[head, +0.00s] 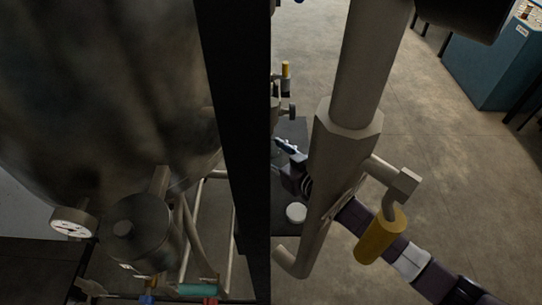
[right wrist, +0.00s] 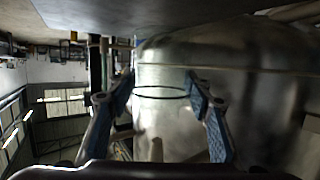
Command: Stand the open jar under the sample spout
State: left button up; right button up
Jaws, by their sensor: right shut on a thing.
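My right gripper (right wrist: 160,95) is shut on a clear glass jar (right wrist: 160,92) in the right wrist view. The jar's dark rim ring shows between the two blue fingers, with the steel tank seen through it. In the head view my right arm passes behind a grey pipe, and the right gripper (head: 290,165) shows partly, beside the black post. I cannot make out the jar there. A small fitting with a yellow top (head: 286,72) and a grey downturned end (head: 292,111) stands beyond the gripper; I cannot tell whether it is the sample spout. My left gripper is not in view.
A thick grey pipe (head: 345,150) with a yellow hanging cylinder (head: 380,237) stands in front of my right arm. A black post (head: 235,150) hides the middle. A white disc (head: 297,213) lies on a dark surface (head: 285,222). A large tank (head: 90,80) fills the left.

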aim_at(277, 163)
notch_tip(277, 163, down, 3)
jog(key=shift+r+p, duration=0.1)
jog(key=shift+p, duration=0.25)
jog(key=shift+f, duration=0.25)
jog(key=shift+f, duration=0.15)
jog(key=o, duration=1.2)
jog(key=shift+o, duration=0.2)
jog(key=shift+s+d, duration=0.15)
jog(key=v, duration=0.4)
jog(key=b+v, duration=0.1)
jog(key=v, duration=0.7)
jog(key=shift+r+b, duration=0.25)
jog(key=shift+b, duration=0.05)
